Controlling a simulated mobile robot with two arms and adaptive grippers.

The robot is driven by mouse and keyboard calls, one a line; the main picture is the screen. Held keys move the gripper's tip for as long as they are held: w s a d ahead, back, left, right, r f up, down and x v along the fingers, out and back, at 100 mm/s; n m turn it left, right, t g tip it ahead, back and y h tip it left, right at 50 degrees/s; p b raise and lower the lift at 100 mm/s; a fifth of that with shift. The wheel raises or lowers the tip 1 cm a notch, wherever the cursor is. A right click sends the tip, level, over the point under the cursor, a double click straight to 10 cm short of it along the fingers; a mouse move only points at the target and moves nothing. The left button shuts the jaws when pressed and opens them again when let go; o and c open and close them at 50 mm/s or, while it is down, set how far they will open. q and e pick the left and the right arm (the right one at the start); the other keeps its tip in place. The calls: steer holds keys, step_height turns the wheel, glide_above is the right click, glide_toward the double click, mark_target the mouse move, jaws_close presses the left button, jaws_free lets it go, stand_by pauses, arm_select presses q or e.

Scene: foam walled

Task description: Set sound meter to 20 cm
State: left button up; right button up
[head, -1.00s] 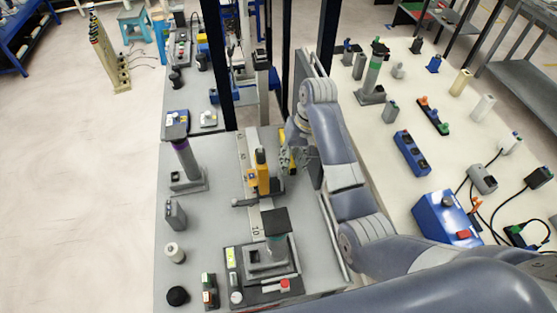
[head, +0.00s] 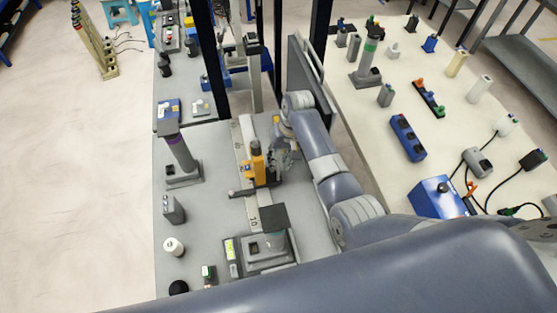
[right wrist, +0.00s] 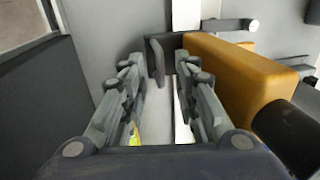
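The sound meter is an orange-yellow body with a black end (head: 257,165), standing on a pale scale rail (head: 252,212) on the grey bench. In the right wrist view its orange body (right wrist: 240,72) lies right of the fingers. A "10" shows on the rail nearer me; the exact reading at the meter is too small to tell. My right gripper (head: 284,157) is just right of the meter. In the right wrist view its fingers (right wrist: 160,75) are apart, with a dark upright tab (right wrist: 157,60) showing beyond and between them; contact cannot be told. My left gripper is not in view.
Black posts and a dark panel (head: 310,80) stand behind and right of my arm. A purple-ringed stand (head: 182,158) is left of the rail, and a dark-topped device (head: 272,218) stands at its near end.

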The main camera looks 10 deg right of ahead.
steer(key=shift+s+a+f, duration=0.1)
steer(key=shift+a+f, duration=0.1)
steer(key=shift+f, duration=0.5)
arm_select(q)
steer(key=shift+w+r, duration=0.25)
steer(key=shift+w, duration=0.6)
arm_select(e)
jaws_close()
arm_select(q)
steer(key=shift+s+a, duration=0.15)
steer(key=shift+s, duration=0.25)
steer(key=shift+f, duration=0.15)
arm_select(e)
steer(key=shift+f, duration=0.1)
